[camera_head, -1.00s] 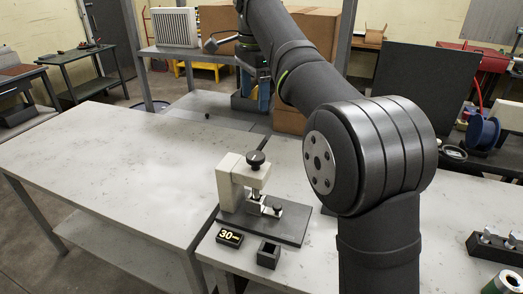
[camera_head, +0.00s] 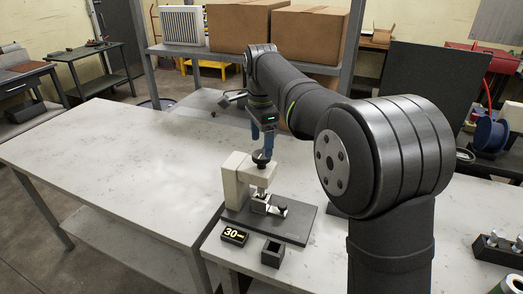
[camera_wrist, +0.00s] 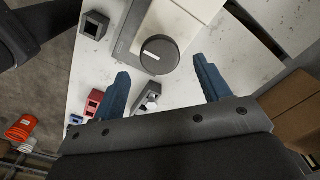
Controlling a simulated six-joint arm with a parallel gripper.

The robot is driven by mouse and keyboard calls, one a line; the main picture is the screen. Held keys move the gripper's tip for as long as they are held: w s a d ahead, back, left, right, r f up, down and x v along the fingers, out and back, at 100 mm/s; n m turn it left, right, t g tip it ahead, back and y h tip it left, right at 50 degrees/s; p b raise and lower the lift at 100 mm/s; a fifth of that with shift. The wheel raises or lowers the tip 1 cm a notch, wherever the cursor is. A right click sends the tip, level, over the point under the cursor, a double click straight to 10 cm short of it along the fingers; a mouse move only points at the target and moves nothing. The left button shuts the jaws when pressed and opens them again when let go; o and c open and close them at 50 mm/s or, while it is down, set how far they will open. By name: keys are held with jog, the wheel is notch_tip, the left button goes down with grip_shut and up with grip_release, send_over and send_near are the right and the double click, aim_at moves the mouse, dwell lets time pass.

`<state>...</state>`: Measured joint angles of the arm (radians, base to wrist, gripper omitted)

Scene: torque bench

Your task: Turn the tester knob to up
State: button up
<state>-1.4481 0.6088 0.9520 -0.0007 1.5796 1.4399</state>
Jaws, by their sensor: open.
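The tester (camera_head: 236,178) is a beige C-shaped body on a dark base plate (camera_head: 293,224) on the bench. Its black round knob (camera_head: 261,158) sits on top. In the wrist view the knob (camera_wrist: 160,54) shows a short white line on its face. My gripper (camera_head: 264,146) points down with its blue fingers at the knob in the head view. In the wrist view my gripper (camera_wrist: 161,68) is open, with the knob showing between and just beyond the fingertips. I cannot tell whether either finger touches it.
A small black display reading 30 (camera_head: 234,236) and an open dark box (camera_head: 272,253) stand in front of the tester. A metal fixture (camera_head: 496,242) is at the far right. Cardboard boxes (camera_head: 308,34) sit on a shelf behind. The bench to the left is clear.

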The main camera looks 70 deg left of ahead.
aim_at(262, 154)
jog(key=shift+f, duration=1.95)
jog(key=c, duration=1)
jog(key=shift+o, duration=0.2)
